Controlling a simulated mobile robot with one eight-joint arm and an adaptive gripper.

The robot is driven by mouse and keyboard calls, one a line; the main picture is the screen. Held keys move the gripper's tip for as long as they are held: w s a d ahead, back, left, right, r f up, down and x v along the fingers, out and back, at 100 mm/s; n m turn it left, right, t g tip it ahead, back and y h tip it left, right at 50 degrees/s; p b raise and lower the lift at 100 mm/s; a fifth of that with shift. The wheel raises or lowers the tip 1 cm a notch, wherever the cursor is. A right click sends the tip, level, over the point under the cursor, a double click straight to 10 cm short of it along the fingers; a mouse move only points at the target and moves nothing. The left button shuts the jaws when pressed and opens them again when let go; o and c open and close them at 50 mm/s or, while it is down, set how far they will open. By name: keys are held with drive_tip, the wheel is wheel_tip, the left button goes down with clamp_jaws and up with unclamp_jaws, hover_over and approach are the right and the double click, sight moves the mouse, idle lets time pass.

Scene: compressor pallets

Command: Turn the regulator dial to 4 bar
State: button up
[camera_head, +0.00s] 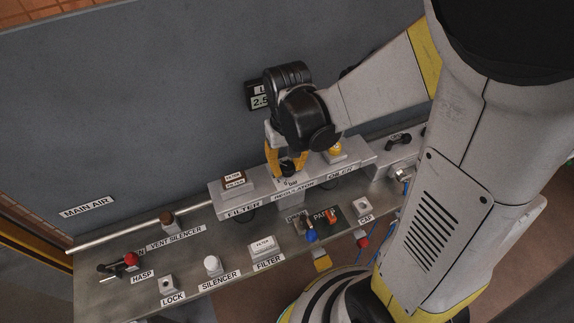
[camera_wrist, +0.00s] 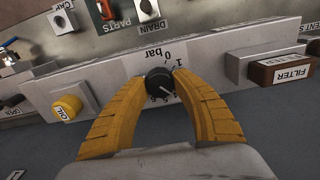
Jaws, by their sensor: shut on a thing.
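The regulator dial (camera_wrist: 159,81) is a black round knob on the grey regulator block, shown upside down in the wrist view. Its pale mark points to the lower right there. A printed scale around it shows "0 bar", 1, 5 and 6; other figures are covered. My gripper (camera_wrist: 161,76) is shut on the dial, one yellow finger on each side. In the head view my gripper (camera_head: 287,170) comes down on the block above the REGULATOR label (camera_head: 293,190).
A filter, silencer (camera_head: 212,265), lock (camera_head: 168,286), cap (camera_head: 362,208) and DRAIN and PARTS places (camera_head: 325,216) lie on the front bench. The wall behind is mostly clear.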

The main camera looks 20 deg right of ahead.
sight(287, 166)
drive_tip(key=shift+m, duration=1.1)
drive_tip(key=o, duration=1.2)
wheel_tip(287, 166, up, 12)
